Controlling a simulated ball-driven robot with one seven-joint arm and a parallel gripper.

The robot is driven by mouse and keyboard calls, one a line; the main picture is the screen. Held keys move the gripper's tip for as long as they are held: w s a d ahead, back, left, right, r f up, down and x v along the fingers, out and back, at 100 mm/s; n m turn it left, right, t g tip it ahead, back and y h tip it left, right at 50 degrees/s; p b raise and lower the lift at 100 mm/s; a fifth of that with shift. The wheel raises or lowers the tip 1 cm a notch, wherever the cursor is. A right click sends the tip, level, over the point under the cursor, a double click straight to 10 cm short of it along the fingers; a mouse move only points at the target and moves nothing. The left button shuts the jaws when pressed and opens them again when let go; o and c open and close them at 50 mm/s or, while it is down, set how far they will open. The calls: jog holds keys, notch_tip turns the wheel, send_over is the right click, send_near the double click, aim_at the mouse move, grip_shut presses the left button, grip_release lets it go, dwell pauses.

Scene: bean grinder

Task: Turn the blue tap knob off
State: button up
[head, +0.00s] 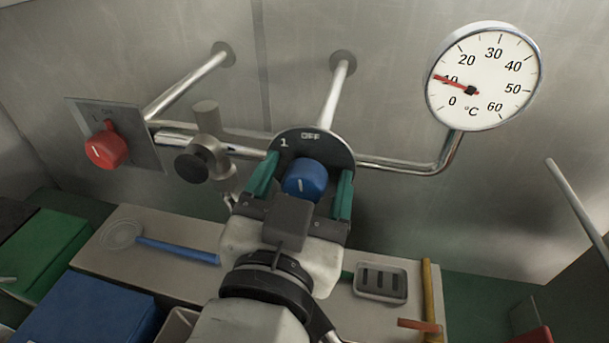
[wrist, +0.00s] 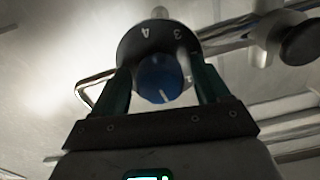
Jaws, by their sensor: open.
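The blue tap knob (head: 305,181) sits on a round dark dial (head: 318,143) on the pipework, with "OFF" at the dial's top and "1" at its upper left. My gripper (head: 303,180) is open, with one green finger at each side of the knob. In the wrist view the knob (wrist: 158,80) lies between the fingers (wrist: 160,88), with gaps showing beside it. A short white mark shows on the knob's face; I cannot tell exactly which dial label it points to. The numbers 4 and 3 appear upside down on the dial in the wrist view.
A red knob (head: 106,148) on a grey plate and a grey valve (head: 203,160) are to the left. A thermometer gauge (head: 483,76) is at upper right. Pipes run close around the dial.

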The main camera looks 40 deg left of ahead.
jog(key=shift+c, duration=0.2)
jog(key=c, duration=1)
jog(key=shift+o, duration=0.2)
jog(key=shift+f+m+b, duration=0.15)
jog(key=shift+m+b, duration=0.35)
jog(key=shift+b, duration=0.4)
jog(key=shift+r, duration=0.2)
jog(key=o, duration=1)
jog(key=shift+d, duration=0.1)
jog(key=b+v, duration=0.3)
jog(key=v, duration=0.7)
jog(key=shift+s, duration=0.35)
jog(key=shift+d, duration=0.15)
